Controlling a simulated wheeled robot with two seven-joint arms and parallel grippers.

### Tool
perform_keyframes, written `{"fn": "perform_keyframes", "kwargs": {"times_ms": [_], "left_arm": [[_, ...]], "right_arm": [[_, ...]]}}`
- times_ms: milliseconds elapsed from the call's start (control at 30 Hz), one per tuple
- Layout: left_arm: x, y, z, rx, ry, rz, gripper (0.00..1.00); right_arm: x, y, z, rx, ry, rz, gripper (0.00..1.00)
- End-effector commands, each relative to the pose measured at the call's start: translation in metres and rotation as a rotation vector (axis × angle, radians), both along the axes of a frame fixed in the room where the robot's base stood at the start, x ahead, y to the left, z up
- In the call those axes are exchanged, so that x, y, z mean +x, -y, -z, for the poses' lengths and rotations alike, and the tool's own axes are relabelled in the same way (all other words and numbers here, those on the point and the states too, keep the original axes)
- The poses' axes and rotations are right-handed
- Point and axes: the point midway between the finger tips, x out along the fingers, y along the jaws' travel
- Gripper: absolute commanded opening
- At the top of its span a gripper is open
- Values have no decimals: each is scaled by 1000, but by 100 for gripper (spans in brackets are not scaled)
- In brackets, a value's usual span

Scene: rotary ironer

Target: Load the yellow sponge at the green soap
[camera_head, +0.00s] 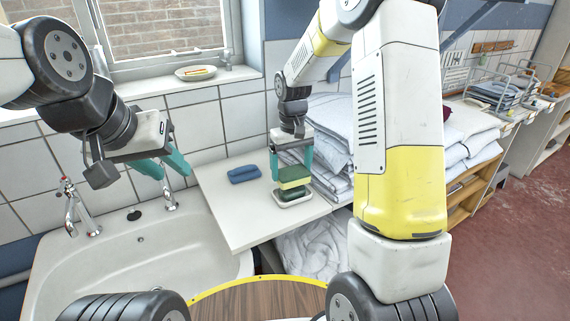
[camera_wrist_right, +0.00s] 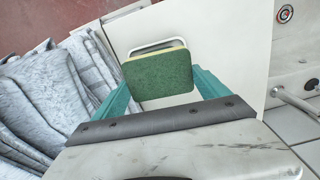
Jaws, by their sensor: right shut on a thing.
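The yellow sponge (camera_head: 294,184) with a green scouring top is between the fingers of my right gripper (camera_head: 292,172), which is shut on it. In the right wrist view its green face (camera_wrist_right: 157,76) fills the space between the teal fingers (camera_wrist_right: 160,88). The green soap (camera_head: 291,194) lies in a white dish directly below the sponge. The gap between sponge and soap is very small, and I cannot tell whether they touch. In the wrist view the sponge hides the soap. My left gripper (camera_head: 174,172) is open and empty above the sink.
The white counter (camera_head: 230,215) holds a blue sponge or cloth (camera_head: 244,174) left of the dish. A sink (camera_head: 130,260) with taps is at the left. Stacked grey folded linen (camera_head: 330,125) stands close to the right of my right gripper. A tiled wall is behind the counter.

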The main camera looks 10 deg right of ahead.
Motion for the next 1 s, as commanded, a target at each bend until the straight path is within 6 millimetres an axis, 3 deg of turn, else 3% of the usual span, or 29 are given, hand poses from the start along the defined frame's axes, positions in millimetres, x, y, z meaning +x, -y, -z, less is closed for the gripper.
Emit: {"fn": "perform_keyframes", "kwargs": {"times_ms": [500,1000], "left_arm": [[0,0,0,0,0,0,36],[0,0,0,0,0,0,36]], "right_arm": [[0,0,-39,-1,1,-1,53],[0,0,-42,0,1,-1,53]]}}
